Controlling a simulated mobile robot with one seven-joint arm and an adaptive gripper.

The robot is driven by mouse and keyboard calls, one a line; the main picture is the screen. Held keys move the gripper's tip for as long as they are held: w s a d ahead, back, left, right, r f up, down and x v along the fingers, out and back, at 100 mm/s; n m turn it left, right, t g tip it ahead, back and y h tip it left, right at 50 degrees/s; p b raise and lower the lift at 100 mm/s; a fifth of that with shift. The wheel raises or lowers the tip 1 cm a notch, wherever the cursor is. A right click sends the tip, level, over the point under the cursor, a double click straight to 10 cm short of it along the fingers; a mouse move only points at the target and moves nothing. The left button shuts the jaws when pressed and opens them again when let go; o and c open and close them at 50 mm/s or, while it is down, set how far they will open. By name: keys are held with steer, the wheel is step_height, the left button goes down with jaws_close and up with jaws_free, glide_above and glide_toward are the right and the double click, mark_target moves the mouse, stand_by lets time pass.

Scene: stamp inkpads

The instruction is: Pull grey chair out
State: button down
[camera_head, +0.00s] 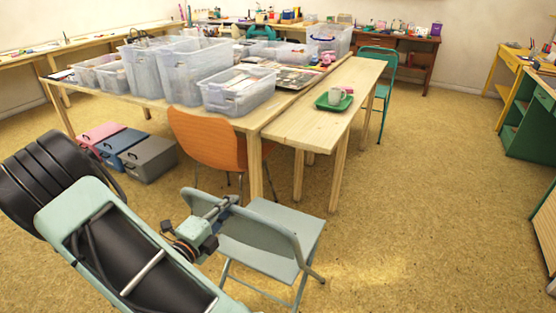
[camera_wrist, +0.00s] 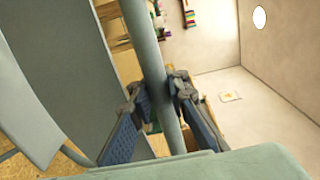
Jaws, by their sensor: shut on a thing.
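The grey folding chair (camera_head: 262,240) stands in the lower middle of the head view, its backrest toward me and its seat toward the wooden tables. My gripper (camera_head: 212,222) is at the left part of the chair's backrest. In the wrist view, my gripper (camera_wrist: 160,112) has its two blue-padded fingers on either side of a grey tube of the chair frame (camera_wrist: 146,45). It is shut on that tube. The chair's grey backrest panel (camera_wrist: 60,70) fills the left of the wrist view. The fingertips' contact is partly hidden in the head view.
An orange chair (camera_head: 207,140) stands just beyond, at the wooden table (camera_head: 142,100) with plastic bins. A narrower table (camera_head: 310,125) bears a green tray with a mug. Storage boxes (camera_head: 150,160) sit on the floor at left. The floor (camera_head: 430,220) at right is clear.

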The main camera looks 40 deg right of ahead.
steer(key=shift+s+a+r, duration=0.1)
steer(key=shift+a+r, duration=0.25)
steer(key=shift+r, duration=0.05)
steer(key=shift+f, duration=0.1)
steer(key=shift+s+a+f+b, duration=0.1)
steer(key=shift+s+f+b, duration=0.05)
steer(key=shift+f+b, duration=0.9)
steer(key=shift+s+f+b, duration=0.2)
steer(key=shift+f+b, duration=0.15)
steer(key=c, duration=1.7)
jaws_free()
steer(key=shift+w+d+f, duration=0.1)
steer(key=shift+d+f, duration=0.05)
steer(key=shift+d, duration=0.1)
steer(key=shift+w+a, duration=0.1)
steer(key=shift+w, duration=0.05)
